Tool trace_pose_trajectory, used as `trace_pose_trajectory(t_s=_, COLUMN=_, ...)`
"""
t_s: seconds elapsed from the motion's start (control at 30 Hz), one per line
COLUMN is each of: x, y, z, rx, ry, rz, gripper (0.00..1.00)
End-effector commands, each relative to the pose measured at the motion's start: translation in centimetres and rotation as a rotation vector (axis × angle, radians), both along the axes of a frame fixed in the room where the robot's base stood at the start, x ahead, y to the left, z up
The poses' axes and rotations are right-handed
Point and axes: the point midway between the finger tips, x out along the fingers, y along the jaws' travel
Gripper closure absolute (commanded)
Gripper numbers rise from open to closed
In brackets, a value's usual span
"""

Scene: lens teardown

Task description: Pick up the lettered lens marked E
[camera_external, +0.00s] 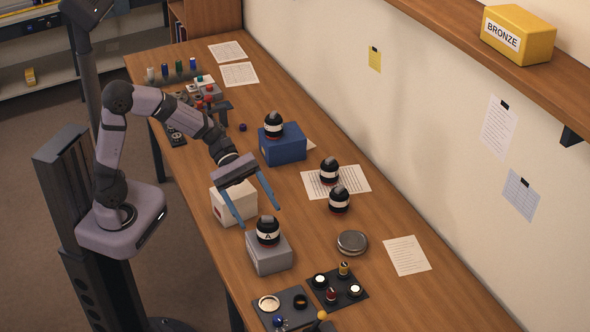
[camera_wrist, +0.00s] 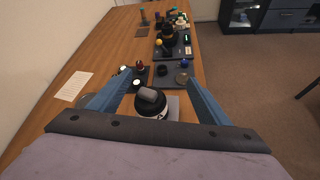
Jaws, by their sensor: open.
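Several black lenses with white bands stand upright. One lens (camera_external: 268,230), whose band appears to read A, stands on a grey box (camera_external: 270,256); it also shows between my fingers in the wrist view (camera_wrist: 150,103). Another lens (camera_external: 273,125) stands on a blue box (camera_external: 284,147). A third lens (camera_external: 329,171) stands on a paper sheet, and another lens (camera_external: 339,200) stands beside it, nearer the camera. I cannot read an E on any of them.
A white box (camera_external: 232,203) stands just behind my fingers. A round metal disc (camera_external: 352,243) lies to the right. Dark trays with small parts (camera_external: 338,290) lie at the near end. A yellow BRONZE box (camera_external: 518,35) sits on the wall shelf.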

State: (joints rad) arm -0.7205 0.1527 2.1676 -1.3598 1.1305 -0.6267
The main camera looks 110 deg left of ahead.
Motion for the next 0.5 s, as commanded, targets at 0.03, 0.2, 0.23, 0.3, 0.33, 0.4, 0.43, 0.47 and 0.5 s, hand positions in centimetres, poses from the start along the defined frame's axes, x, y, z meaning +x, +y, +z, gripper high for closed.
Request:
trace_pose_trajectory(t_s=0.03, x=1.2, y=3.4, z=0.5, rx=-0.096, ry=-0.041, rz=0.121, gripper=0.29)
trace_pose_trajectory(t_s=0.2, x=3.0, y=14.7, z=-0.4, rx=-0.327, ry=-0.201, rz=0.453, gripper=0.29)
trace_pose_trajectory(t_s=0.23, x=2.9, y=16.7, z=-1.3, rx=-0.343, ry=-0.226, rz=0.505, gripper=0.29)
trace_pose_trajectory(t_s=0.3, x=2.4, y=21.4, z=-3.1, rx=-0.373, ry=-0.286, rz=0.623, gripper=0.29)
trace_pose_trajectory(t_s=0.33, x=2.1, y=23.2, z=-4.0, rx=-0.383, ry=-0.309, rz=0.671, gripper=0.29)
trace_pose_trajectory(t_s=0.4, x=1.0, y=27.2, z=-5.7, rx=-0.403, ry=-0.358, rz=0.774, gripper=0.29)
trace_pose_trajectory(t_s=0.43, x=0.5, y=28.7, z=-6.4, rx=-0.41, ry=-0.376, rz=0.815, gripper=0.29)
trace_pose_trajectory(t_s=0.47, x=0.0, y=30.1, z=-7.0, rx=-0.417, ry=-0.393, rz=0.853, gripper=0.29)
trace_pose_trajectory(t_s=0.5, x=-0.7, y=31.9, z=-7.8, rx=-0.423, ry=-0.415, rz=0.901, gripper=0.29)
